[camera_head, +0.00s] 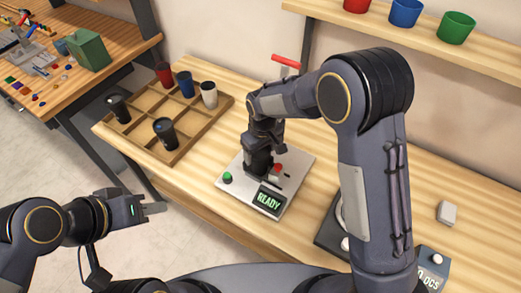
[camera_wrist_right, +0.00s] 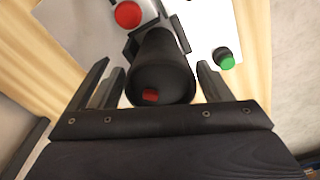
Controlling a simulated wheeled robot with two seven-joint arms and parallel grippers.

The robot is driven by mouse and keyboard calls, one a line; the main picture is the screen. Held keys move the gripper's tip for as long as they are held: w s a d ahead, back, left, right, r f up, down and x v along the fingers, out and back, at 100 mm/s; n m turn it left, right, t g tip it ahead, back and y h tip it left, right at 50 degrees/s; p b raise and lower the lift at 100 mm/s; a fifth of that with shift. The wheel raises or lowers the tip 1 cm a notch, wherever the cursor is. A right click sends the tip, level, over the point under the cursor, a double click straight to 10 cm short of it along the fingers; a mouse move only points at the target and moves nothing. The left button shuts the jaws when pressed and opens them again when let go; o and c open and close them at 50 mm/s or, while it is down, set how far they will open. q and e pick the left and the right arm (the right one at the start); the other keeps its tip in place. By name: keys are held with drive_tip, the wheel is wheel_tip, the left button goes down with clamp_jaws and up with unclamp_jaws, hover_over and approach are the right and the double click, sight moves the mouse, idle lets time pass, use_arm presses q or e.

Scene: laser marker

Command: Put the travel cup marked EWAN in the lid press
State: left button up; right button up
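My right gripper (camera_wrist_right: 160,85) has one finger on each side of the cup, with a narrow gap showing on both sides. In the head view the right arm comes down over the press and hides part of it. My left gripper (camera_head: 155,208) is away from the table at the lower left, and its finger opening is unclear.
A wooden divided tray (camera_head: 137,133) holds several cups, among them a black one (camera_head: 165,134), a blue one (camera_head: 185,84) and a pale one (camera_head: 209,95).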

drive_tip(key=shift+o, duration=1)
